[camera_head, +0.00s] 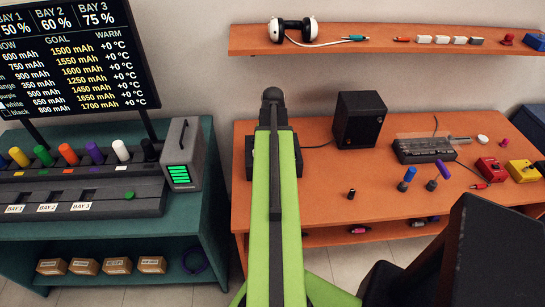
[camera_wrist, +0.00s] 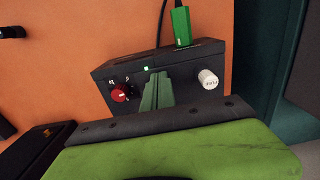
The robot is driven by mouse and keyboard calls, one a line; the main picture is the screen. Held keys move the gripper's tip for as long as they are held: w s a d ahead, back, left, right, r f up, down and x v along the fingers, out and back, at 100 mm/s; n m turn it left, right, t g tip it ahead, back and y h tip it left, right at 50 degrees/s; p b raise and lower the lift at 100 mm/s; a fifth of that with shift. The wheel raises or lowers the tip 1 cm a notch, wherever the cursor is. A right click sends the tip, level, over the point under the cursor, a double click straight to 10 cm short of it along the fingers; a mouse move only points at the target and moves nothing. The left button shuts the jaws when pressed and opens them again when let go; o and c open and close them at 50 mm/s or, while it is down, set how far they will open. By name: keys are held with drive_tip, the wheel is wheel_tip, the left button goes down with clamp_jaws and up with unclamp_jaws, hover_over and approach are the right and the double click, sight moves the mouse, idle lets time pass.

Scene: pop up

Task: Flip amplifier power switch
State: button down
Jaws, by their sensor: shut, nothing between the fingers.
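The amplifier (camera_wrist: 105,75) is a dark box that fills the middle of the wrist view. Its front has a red knob (camera_wrist: 119,92), a white knob (camera_wrist: 208,79) and a small lit green light (camera_wrist: 146,69). My gripper (camera_wrist: 158,78) has dark green fingers, shut and empty, in front of the panel between the two knobs. I cannot tell whether they touch it. The power switch is not clearly visible; the fingers cover part of the panel. In the head view the amplifier (camera_head: 248,157) is mostly hidden behind my green arm.
A green plug (camera_wrist: 182,26) stands in the amplifier's top. A black speaker (camera_head: 360,119) stands to the right on the orange desk (camera_head: 315,190). A teal bench (camera_head: 205,215) with a grey battery unit (camera_head: 181,153) is on the left. A shelf (camera_head: 245,40) hangs above.

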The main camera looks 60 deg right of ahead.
wheel_tip(320, 180, up, 7)
drive_tip(key=p, duration=0.6)
drive_tip(key=shift+f, duration=0.1)
